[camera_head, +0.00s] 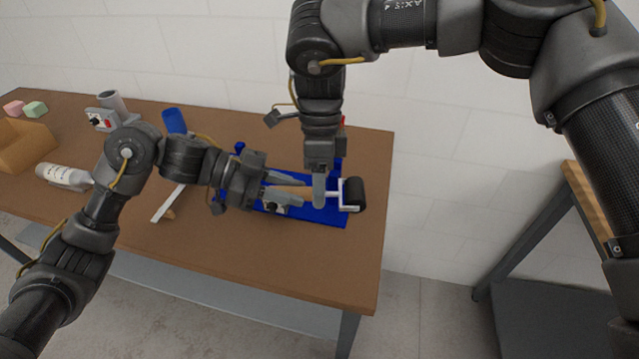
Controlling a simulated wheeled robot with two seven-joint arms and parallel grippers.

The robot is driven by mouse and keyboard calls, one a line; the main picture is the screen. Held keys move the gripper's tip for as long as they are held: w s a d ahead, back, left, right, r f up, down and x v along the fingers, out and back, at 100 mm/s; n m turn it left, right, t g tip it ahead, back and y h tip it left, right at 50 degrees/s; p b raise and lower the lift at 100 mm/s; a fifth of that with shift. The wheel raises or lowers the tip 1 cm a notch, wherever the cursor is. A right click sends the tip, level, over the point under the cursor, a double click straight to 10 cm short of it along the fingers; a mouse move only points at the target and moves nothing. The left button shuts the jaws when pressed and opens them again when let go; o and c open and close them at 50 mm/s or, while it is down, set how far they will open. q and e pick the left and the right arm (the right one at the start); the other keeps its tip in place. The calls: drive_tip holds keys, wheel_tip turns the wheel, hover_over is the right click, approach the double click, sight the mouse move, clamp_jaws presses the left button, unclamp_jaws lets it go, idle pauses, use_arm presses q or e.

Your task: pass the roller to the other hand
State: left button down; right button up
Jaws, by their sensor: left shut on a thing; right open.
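The roller (352,195) has a black drum in a white frame and a light wooden handle. It lies roughly level above the blue plate (328,215), drum to the right. My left gripper (298,198) comes in from the left and is shut on the roller's handle. My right gripper (319,188) points down from above, at the white shaft between handle and drum. It is open; one finger shows in front of the shaft and its other finger is mostly hidden. Whether it touches the roller I cannot tell.
The brown table (290,270) has a clear front right area. On its left are a cardboard box (24,146), a white bottle (64,177), pink (13,108) and green (35,109) blocks. A second table (588,205) stands at right.

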drive_tip(key=shift+s+f, duration=0.1)
drive_tip(key=shift+f, duration=0.15)
clamp_jaws()
use_arm(q)
drive_tip(key=c, duration=1.1)
unclamp_jaws()
